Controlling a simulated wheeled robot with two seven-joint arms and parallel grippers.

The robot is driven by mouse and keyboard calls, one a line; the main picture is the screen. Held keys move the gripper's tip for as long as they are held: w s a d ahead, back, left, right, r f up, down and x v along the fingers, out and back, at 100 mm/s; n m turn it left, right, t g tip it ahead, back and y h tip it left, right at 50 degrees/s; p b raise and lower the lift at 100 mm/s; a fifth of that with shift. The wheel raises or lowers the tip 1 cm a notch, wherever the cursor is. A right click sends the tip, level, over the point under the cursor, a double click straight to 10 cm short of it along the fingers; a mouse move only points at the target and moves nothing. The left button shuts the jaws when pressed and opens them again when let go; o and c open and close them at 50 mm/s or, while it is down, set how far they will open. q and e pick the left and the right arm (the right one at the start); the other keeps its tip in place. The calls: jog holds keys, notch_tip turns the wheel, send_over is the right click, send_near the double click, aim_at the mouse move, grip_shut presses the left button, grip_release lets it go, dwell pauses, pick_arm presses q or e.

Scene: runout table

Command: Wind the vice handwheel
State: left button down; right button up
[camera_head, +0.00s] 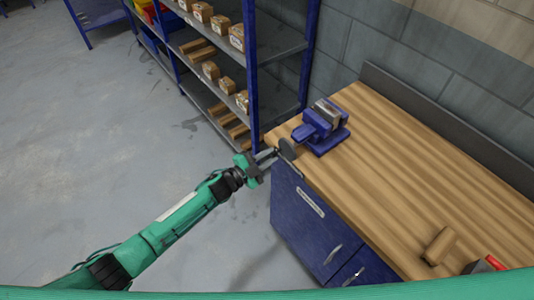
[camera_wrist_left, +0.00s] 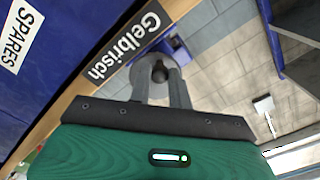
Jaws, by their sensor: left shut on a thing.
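The blue vice (camera_head: 322,130) with grey jaws stands on the far left corner of the wooden bench. Its grey round handwheel (camera_head: 287,149) faces the bench's left end. My left gripper (camera_head: 268,157) reaches it from the left and is shut at the wheel. In the left wrist view the handwheel (camera_wrist_left: 150,56) lies beyond the fingers, and a dark knob (camera_wrist_left: 159,72) on it sits between my left gripper's two fingers (camera_wrist_left: 162,85). Part of the vice shows blue behind the wheel (camera_wrist_left: 178,50). My right gripper is not in view.
The wooden bench top (camera_head: 400,160) is mostly clear, with a wooden block (camera_head: 439,246) and a red and dark object (camera_head: 490,265) at its near right. Blue cabinets (camera_head: 310,225) sit below. A blue shelf rack (camera_head: 252,70) with boxes stands behind. The floor at left is open.

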pick_arm(q)
jog(key=shift+s+f, duration=0.1)
jog(key=shift+s+d+f+n+p, duration=0.15)
jog(key=shift+f+n+p, duration=0.1)
jog(key=shift+n, duration=0.6)
jog(key=shift+s+d+f+n+p, duration=0.1)
jog(key=shift+n+p, duration=0.15)
jog(key=shift+n, duration=0.6)
jog(key=shift+s+f+n, duration=0.1)
jog(key=shift+n, duration=0.5)
jog(key=c, duration=1.4)
grip_release()
